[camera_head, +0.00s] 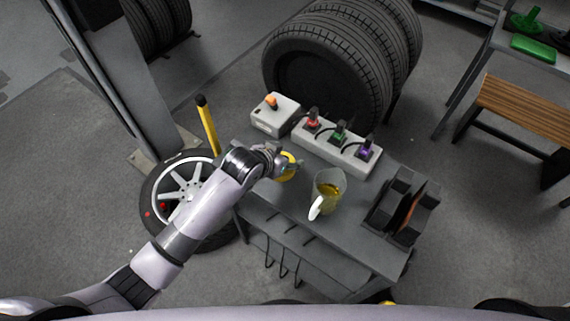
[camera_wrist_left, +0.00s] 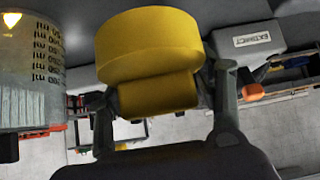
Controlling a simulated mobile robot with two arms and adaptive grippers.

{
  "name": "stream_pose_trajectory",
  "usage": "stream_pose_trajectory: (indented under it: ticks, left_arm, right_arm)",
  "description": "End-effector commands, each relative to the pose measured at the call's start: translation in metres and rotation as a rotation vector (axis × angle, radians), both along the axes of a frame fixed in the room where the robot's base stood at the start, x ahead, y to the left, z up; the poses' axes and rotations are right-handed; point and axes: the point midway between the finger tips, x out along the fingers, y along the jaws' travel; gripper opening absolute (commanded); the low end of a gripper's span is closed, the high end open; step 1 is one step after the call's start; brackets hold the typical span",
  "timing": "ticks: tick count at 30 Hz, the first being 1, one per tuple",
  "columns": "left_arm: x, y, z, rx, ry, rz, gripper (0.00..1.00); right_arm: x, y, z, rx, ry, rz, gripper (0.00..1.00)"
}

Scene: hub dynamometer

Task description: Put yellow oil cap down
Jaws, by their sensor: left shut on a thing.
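The yellow oil cap (camera_wrist_left: 150,45) fills the upper middle of the left wrist view, its narrower part between the two fingers of my left gripper (camera_wrist_left: 165,105). In the head view the cap (camera_head: 290,166) shows as a yellow disc at the end of my left arm. My left gripper (camera_head: 279,163) is shut on it, over the left part of the grey workbench (camera_head: 285,207). Whether the cap touches the bench top is not clear. My right gripper is not in view.
A clear measuring jug (camera_head: 327,195) with yellow liquid stands right of the cap; it also shows in the left wrist view (camera_wrist_left: 30,75). Behind are a grey box with an orange knob (camera_head: 275,115) and a strip of coloured plugs (camera_head: 337,146). A dark rack (camera_head: 404,207) stands at right.

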Motion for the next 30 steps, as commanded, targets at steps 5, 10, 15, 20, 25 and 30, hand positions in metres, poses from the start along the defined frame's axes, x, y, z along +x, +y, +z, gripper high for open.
stream_pose_trajectory:
  ticks: [5, 10, 15, 20, 25, 30]
  left_arm:
    - [0.001, 0.0, -0.015, -0.001, 0.0, 0.001, 0.33]
    - [0.0, 0.0, -0.039, -0.001, 0.002, 0.001, 0.33]
    - [0.001, 0.0, -0.051, -0.001, -0.002, 0.0, 0.33]
    - [0.001, 0.0, -0.051, -0.001, -0.002, 0.0, 0.33]
    - [0.001, 0.0, -0.055, -0.002, -0.001, 0.001, 0.33]
    - [0.001, 0.0, -0.06, -0.002, -0.001, 0.001, 0.33]
  right_arm:
    - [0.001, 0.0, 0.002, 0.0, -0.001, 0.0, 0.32]
    - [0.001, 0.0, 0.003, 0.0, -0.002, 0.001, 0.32]
    - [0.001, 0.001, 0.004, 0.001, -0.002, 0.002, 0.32]
    - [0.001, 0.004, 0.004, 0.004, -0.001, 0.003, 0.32]
    - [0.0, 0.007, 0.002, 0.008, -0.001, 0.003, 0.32]
    - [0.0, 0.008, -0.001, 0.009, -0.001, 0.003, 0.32]
